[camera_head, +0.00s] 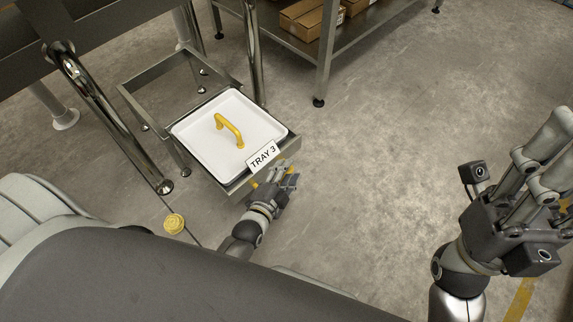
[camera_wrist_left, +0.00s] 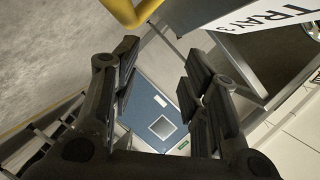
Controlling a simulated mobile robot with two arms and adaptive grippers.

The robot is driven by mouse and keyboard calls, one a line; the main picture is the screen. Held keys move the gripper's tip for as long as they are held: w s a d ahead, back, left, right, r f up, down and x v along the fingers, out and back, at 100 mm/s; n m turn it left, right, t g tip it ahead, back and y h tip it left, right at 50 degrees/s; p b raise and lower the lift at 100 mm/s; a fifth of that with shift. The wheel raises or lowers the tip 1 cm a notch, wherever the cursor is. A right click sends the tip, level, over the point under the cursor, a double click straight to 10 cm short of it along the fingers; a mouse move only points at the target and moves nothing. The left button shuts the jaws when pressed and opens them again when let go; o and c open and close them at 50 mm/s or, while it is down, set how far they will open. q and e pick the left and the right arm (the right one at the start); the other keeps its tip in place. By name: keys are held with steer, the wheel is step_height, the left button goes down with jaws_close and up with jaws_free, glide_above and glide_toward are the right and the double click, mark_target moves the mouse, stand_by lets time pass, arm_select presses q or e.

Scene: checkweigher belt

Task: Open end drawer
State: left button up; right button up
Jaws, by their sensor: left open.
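The end drawer (camera_head: 222,183) stands in a low metal frame, its front carrying a "TRAY 3" label (camera_head: 262,156). A white tray (camera_head: 190,130) with a yellow handle (camera_head: 229,130) on top shows inside it from above. My left gripper (camera_head: 287,180) is open at the drawer front, beside a yellow front handle (camera_head: 253,184) that it partly hides. In the left wrist view this yellow handle (camera_wrist_left: 130,12) crosses the top edge, beyond the open fingers (camera_wrist_left: 158,68), with nothing between them. My right gripper (camera_head: 560,150) is raised at the far right, away from the drawer, its fingertips partly cut off.
Metal frame legs (camera_head: 181,158) stand left of and behind the drawer. A steel shelf (camera_head: 345,40) with cardboard boxes (camera_head: 312,20) stands at the back. The concrete floor (camera_head: 400,140) to the right is clear.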

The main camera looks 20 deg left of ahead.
arm_select(q)
steer(key=shift+w+a+r, duration=0.1)
steer(key=shift+r, duration=2.05)
